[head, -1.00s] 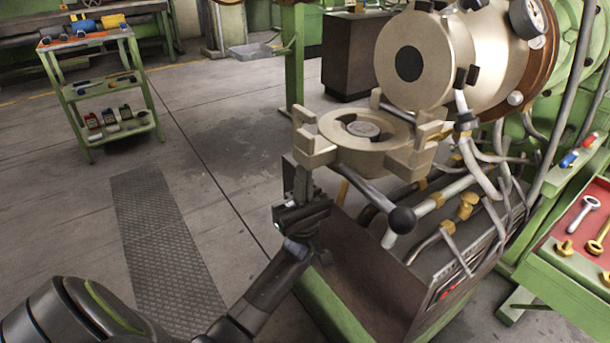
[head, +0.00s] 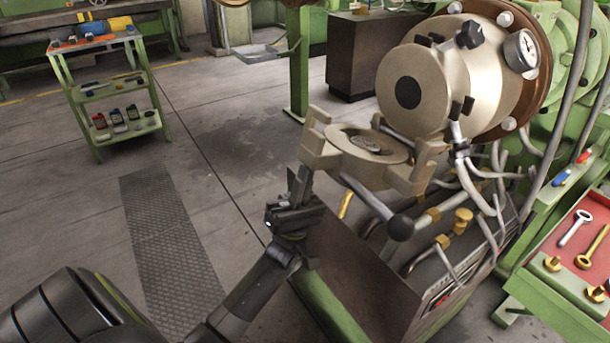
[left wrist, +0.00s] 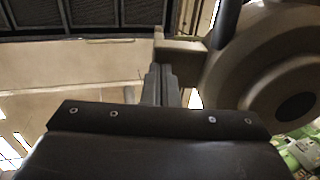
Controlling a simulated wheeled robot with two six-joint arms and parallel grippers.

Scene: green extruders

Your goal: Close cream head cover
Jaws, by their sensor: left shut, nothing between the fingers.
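The cream head cover (head: 342,158) is a thick round disc with lugs around its rim. In the head view it hangs swung down and tilted in front of the cream extruder head (head: 437,85), apart from its round face. A bar with a dark ball knob (head: 400,228) sticks out below the cover. My left gripper (head: 301,180) is shut and empty, its fingers pointing up at the cover's left lug. In the left wrist view the shut fingers (left wrist: 161,84) are close beside a cream lug (left wrist: 181,56); contact is unclear. My right gripper is not in view.
A dark machine cabinet (head: 355,270) stands under the cover, with pipes to its right. A red tool tray (head: 575,262) with wrenches is at the right. A green cart (head: 105,95) stands far left. Open floor lies left of the machine.

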